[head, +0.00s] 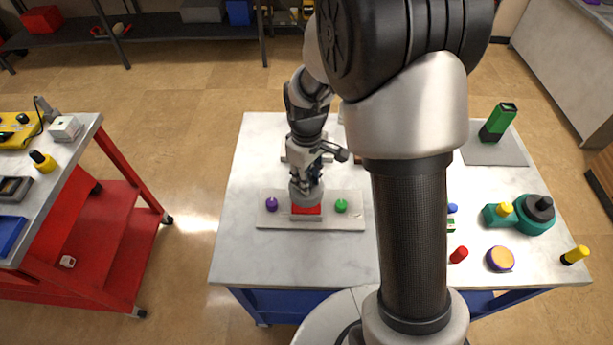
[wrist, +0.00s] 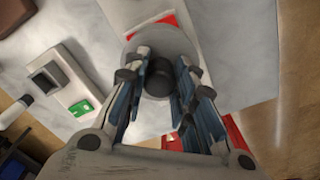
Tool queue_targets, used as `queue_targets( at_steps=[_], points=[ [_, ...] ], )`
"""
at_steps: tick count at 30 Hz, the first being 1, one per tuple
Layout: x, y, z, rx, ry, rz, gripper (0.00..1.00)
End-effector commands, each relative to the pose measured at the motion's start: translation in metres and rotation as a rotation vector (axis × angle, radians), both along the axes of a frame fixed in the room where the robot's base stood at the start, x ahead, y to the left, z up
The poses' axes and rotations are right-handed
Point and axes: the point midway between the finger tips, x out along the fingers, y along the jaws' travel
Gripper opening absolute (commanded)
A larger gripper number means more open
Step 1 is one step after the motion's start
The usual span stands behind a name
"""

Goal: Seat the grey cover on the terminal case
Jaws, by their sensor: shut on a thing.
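My gripper (head: 306,178) is shut on the dark knob (wrist: 158,80) of a round grey cover (wrist: 172,42). In the head view the grey cover (head: 305,195) is right above or against a red block on a grey base, which looks like the terminal case (head: 307,210). The cover hides the case's upper and rear part. In the wrist view red shows past the cover's rim (wrist: 168,20). I cannot tell whether cover and case touch. The case sits on a pale board (head: 285,222) between a purple knob (head: 272,204) and a green knob (head: 341,206).
The board lies on a marble-topped table (head: 240,250). At the table's right stand a teal pump (head: 520,215), a purple-orange disc (head: 500,259), a red peg (head: 459,255) and a yellow one (head: 575,255). A red cart (head: 110,240) stands at left. The table's left front is bare.

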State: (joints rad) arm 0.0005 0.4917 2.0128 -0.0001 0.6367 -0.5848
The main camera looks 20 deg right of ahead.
Motion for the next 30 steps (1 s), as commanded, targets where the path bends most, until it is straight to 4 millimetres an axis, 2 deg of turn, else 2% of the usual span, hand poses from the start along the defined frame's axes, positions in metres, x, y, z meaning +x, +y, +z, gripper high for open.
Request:
queue_targets(
  at_steps=[17,30],
  points=[
    [0.0,0.0,-0.003,0.0,0.0,0.0,0.0],
    [0.0,0.0,-0.014,0.0,0.0,0.0,0.0]
  ],
)
